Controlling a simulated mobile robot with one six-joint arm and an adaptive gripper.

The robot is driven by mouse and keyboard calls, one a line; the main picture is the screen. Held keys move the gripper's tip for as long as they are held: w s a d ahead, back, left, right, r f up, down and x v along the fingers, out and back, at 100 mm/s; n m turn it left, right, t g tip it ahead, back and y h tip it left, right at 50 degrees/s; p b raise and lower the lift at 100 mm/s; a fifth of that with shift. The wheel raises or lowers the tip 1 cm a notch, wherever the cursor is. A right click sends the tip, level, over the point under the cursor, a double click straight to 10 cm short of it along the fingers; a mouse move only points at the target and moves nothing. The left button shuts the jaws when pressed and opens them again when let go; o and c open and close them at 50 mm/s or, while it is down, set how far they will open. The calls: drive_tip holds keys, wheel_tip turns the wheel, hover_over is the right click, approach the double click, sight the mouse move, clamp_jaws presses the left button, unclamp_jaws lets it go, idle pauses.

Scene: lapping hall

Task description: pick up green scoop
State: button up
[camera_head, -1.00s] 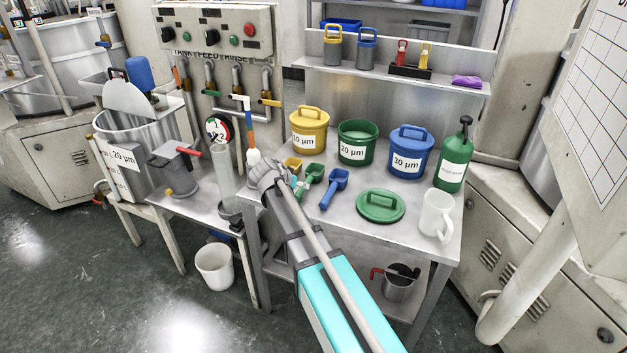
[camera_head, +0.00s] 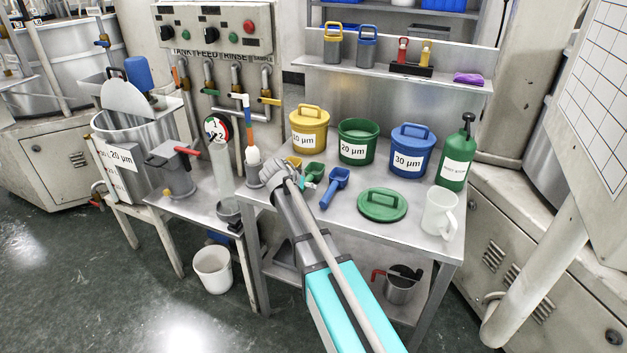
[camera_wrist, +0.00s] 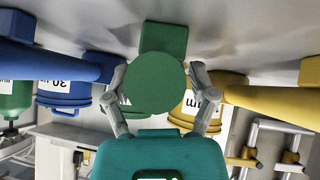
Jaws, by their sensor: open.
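The green scoop (camera_head: 316,170) lies on the steel table between the yellow scoop and the blue scoop. In the head view my gripper (camera_head: 303,182) is at its near end and hides its handle. In the wrist view the round end of the green scoop's handle (camera_wrist: 155,86) fills the middle, with another green part of the scoop (camera_wrist: 165,38) beyond it. My open gripper (camera_wrist: 160,88) has one finger on each side of the handle. I cannot tell whether either finger touches it.
The blue scoop (camera_head: 335,186) lies close on the right, the yellow scoop (camera_head: 293,162) on the left, mostly hidden. Behind stand the yellow bucket (camera_head: 309,133), green bucket (camera_head: 357,145) and blue bucket (camera_head: 408,155). A green lid (camera_head: 382,207) and white jug (camera_head: 440,212) are further right.

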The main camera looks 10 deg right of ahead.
drive_tip(key=shift+c, duration=0.3)
clamp_jaws()
idle(0.5)
